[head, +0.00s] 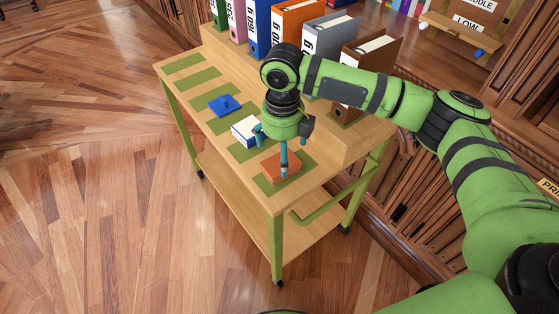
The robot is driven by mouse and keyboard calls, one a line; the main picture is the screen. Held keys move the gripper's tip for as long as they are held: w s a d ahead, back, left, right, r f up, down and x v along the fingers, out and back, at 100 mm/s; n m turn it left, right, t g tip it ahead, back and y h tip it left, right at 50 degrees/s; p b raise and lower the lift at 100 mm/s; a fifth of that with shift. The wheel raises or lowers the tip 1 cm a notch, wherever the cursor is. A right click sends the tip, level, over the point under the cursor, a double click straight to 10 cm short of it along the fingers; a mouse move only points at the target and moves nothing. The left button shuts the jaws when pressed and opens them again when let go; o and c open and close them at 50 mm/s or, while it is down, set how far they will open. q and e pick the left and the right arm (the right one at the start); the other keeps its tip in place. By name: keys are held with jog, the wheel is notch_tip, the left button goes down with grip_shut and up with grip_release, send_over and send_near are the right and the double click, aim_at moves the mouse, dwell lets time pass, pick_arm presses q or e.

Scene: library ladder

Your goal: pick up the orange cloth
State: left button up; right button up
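The orange cloth (271,174) looks like a flat folded square stack. It lies on the green strip nearest the front end of the wooden cart top. My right gripper (284,171) points down over it, and a teal fingertip overlaps the cloth in the picture. The gripper and finger hide part of the cloth. My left gripper is not in view.
A blue-and-white box (240,133) and a blue item (222,105) lie on green strips farther back on the cart (201,101). Several upright binders (297,27) stand on its raised shelf. A wooden cabinet (437,190) stands behind. Wooden floor (90,200) is clear at left.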

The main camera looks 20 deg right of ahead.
notch_tip(320, 180, down, 3)
jog(key=shift+a, duration=0.1)
jog(key=shift+w+f, duration=0.1)
jog(key=shift+f, duration=0.7)
jog(key=c, duration=0.8)
jog(key=shift+c, duration=1.4)
jog(key=shift+r, duration=0.2)
notch_tip(320, 180, up, 9)
jog(key=shift+f, duration=0.2)
jog(key=shift+r, duration=0.5)
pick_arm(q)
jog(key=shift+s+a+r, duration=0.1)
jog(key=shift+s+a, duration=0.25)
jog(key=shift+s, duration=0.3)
